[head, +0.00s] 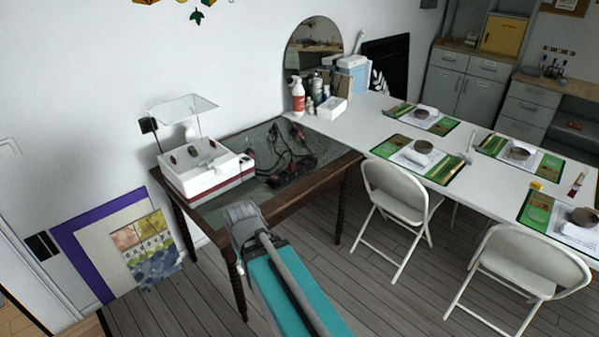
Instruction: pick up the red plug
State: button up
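A dark wooden table (335,165) with a dark green top stands against the wall. Tangled black and red cables (283,155) lie on it, beside and over a black power strip (297,170). Small red spots show among the cables, one of them near the back (297,134). They are too small for me to tell which is the red plug. My teal and grey arm reaches up from the bottom of the head view towards the table's front edge. No gripper fingers can be made out, and nothing held shows.
A white and red box-shaped device (207,175) with a clear raised panel takes up the table's left end. A long white table (365,122) adjoins at the right, with bottles, place mats and bowls. Folding chairs (397,190) stand before it. Framed pictures (95,230) lean at left.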

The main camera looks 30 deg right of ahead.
aim_at(291, 167)
jog(key=z, duration=0.75)
jog(key=i, duration=1)
jog(key=u, duration=0.05)
